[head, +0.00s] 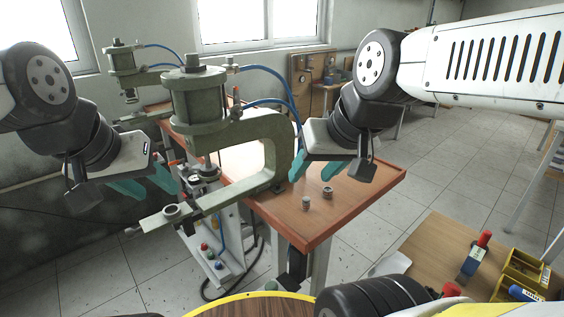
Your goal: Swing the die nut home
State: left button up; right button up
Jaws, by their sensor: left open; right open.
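A grey-green C-frame press (280,140) stands on the orange-edged table, with a large cylinder (195,98) on top. A flat swing arm (205,204) juts out at the front left below the cylinder. A round grey nut-like ring (172,212) sits near its outer end; I take it for the die nut. My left gripper (165,197) is open, its teal fingers just above and left of this ring, apparently apart from it. My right gripper (297,172) is open, at the right side of the press frame; part of its fingers is hard to make out.
Two small metal parts, a cylinder (306,203) and a ring (327,192), stand on the table (360,185). A second press (124,62) is behind at left. A wooden bench (440,245) with yellow bins (525,268) is at right.

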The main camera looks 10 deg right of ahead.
aim_at(213, 170)
jog(key=j+z, duration=0.35)
jog(key=j, duration=0.15)
jog(key=k+j+z, duration=0.15)
jog(key=j+z, duration=0.2)
jog(key=j, duration=0.15)
